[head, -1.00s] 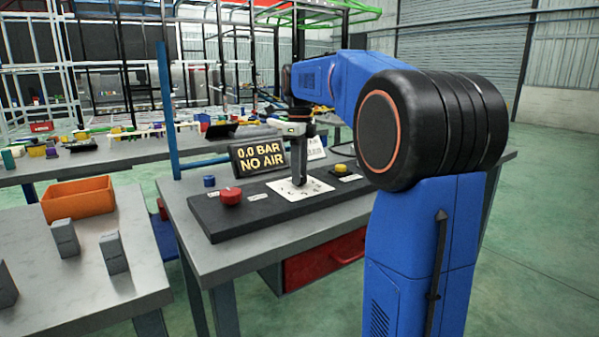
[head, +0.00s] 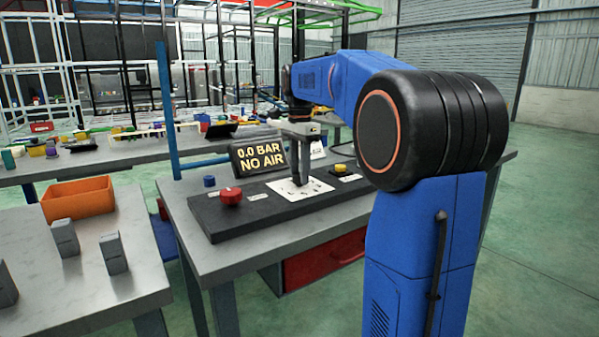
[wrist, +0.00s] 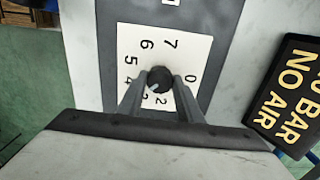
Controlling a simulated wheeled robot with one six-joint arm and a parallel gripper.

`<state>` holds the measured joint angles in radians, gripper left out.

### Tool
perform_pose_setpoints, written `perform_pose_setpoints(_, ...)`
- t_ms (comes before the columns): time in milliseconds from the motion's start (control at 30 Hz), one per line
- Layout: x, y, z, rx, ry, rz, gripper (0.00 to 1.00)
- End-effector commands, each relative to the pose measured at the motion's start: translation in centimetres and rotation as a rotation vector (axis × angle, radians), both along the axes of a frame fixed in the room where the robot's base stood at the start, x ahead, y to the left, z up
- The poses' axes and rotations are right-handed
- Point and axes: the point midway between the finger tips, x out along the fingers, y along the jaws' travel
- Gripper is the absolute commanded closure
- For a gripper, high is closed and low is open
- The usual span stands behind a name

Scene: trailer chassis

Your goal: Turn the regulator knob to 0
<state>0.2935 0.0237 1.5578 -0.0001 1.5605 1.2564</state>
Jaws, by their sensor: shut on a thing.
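The regulator knob (wrist: 161,76) is small, round and dark, in the middle of a white dial card (wrist: 150,33) printed with numbers 0 to 7. A pale mark on its lower left side points roughly toward the 3. The 0 is to the right of the knob in the wrist view. My gripper (head: 299,181) points down over the card (head: 286,193), and its two fingers are closed on opposite sides of the knob. In the head view the fingers hide the knob. A display (head: 257,157) behind reads "0.0 BAR NO AIR"; part of it shows in the wrist view (wrist: 290,90).
On the same dark panel (head: 225,219) are a red button (head: 231,196) at left and a yellow button (head: 340,168) at right. A blue cap (head: 209,181) sits behind the red button. An orange bin (head: 77,198) and grey blocks stand on the left table.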

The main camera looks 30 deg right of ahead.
Motion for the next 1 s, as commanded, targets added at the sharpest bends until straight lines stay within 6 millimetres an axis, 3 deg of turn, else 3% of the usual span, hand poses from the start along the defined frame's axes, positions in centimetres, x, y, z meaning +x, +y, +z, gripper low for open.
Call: perform_pose_setpoints(1000, 0.05, -0.01, 0.08, -0.001, -0.002, 0.963, 0.90)
